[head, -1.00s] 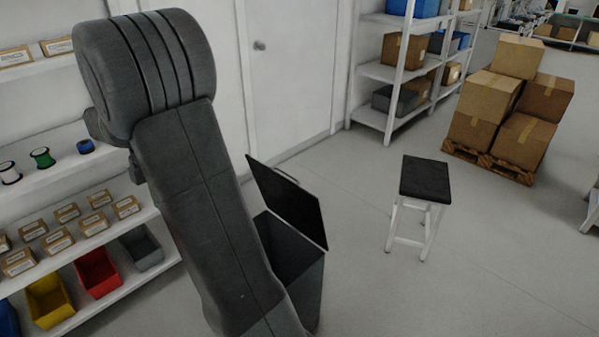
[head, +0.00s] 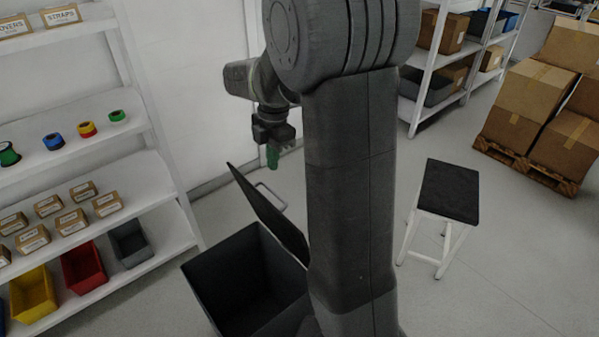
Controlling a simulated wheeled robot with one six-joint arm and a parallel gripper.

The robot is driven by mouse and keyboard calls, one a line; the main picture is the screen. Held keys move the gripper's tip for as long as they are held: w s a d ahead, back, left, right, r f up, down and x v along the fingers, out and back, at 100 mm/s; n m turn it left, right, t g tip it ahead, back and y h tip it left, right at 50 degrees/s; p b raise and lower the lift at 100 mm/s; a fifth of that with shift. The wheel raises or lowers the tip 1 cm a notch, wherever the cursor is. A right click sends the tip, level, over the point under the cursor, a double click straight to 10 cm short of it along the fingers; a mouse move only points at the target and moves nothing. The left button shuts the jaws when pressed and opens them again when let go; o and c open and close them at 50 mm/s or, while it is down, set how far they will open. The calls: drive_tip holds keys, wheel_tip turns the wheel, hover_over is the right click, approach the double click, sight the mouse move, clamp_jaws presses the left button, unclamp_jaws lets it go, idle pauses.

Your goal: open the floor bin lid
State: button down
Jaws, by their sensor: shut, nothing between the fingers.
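The dark grey floor bin (head: 205,290) stands at the lower middle of the head view, with its open top and dark inside showing. Its lid (head: 262,208) is up, tilted steeply along the bin's far right side. A thin metal handle (head: 271,194) sticks out from the lid's far face. My gripper (head: 272,158), with green fingertips, is shut and empty. It points down and appears above and beyond the lid's top edge, apart from it in the picture. My arm hides the bin's right part and some of the lid's lower edge.
A white shelf (head: 150,185) with boxes, spools and coloured bins stands at left. A black-topped stool (head: 449,190) stands right of my arm. A rack (head: 424,105) and stacked cartons (head: 535,92) are at the back right. Floor between stool and cartons is clear.

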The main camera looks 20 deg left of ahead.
sight(271, 190)
drive_tip(key=f, duration=0.6)
drive_tip(key=s+f, duration=0.1)
drive_tip(key=f, duration=0.2)
drive_tip(key=shift+a+f, duration=0.3)
drive_tip(key=shift+f, duration=0.05)
drive_tip(key=w+d+g+y, duration=0.1)
drive_tip(key=w+d+g, duration=0.1)
drive_tip(key=w+d, duration=0.3)
drive_tip(key=w, duration=0.4)
drive_tip(key=shift+w, duration=0.4)
